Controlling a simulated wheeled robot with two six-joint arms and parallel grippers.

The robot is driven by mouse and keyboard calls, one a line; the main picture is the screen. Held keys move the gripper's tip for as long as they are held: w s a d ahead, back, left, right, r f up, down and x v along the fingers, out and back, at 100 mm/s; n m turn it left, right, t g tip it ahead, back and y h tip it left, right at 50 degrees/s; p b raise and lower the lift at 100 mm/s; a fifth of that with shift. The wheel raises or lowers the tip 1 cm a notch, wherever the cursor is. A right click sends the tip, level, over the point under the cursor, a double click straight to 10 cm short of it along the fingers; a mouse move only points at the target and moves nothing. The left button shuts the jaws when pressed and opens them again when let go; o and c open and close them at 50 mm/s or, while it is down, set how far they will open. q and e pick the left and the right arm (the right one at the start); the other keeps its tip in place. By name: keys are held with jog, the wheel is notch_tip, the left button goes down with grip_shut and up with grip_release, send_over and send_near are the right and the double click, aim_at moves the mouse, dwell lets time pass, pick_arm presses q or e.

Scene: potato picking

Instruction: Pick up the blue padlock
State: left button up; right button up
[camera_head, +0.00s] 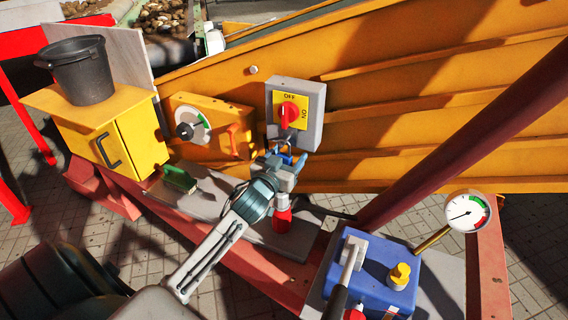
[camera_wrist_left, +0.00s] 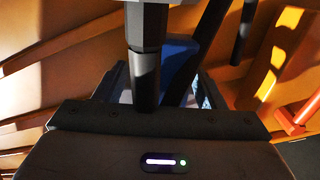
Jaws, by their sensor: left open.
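The blue padlock (camera_head: 299,161) is partly hidden just below the grey switch box (camera_head: 312,112); only bits of blue show around my gripper. My left gripper (camera_head: 284,160) is at the padlock, with its jaws open. In the left wrist view a blue body, likely the padlock (camera_wrist_left: 181,54), shows beyond and between the fingers of my left gripper (camera_wrist_left: 163,88). A dark post (camera_wrist_left: 147,60) hides part of it. I cannot tell whether the fingers touch it. My right gripper is not in view.
The switch box has a red knob (camera_head: 289,112) on a yellow OFF/ON plate. A red object (camera_head: 282,217) stands below my left gripper. A yellow cabinet (camera_head: 125,145) with a black bucket (camera_head: 83,75) is at left. A blue lever box (camera_head: 375,275) and a gauge (camera_head: 467,212) are at right.

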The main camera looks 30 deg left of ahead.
pick_arm(q)
jog(key=c, duration=1.2)
jog(key=shift+s+r, duration=0.1)
jog(key=shift+s+r, duration=0.15)
jog(key=s+d+r, duration=0.1)
jog(key=s+r, duration=0.2)
jog(key=s, duration=0.3)
jog(key=s+r, duration=0.4)
jog(key=s, duration=0.3)
jog(key=shift+s+d+r+p, duration=0.2)
jog(key=shift+d+r+p, duration=0.1)
jog(key=shift+d+p, duration=0.15)
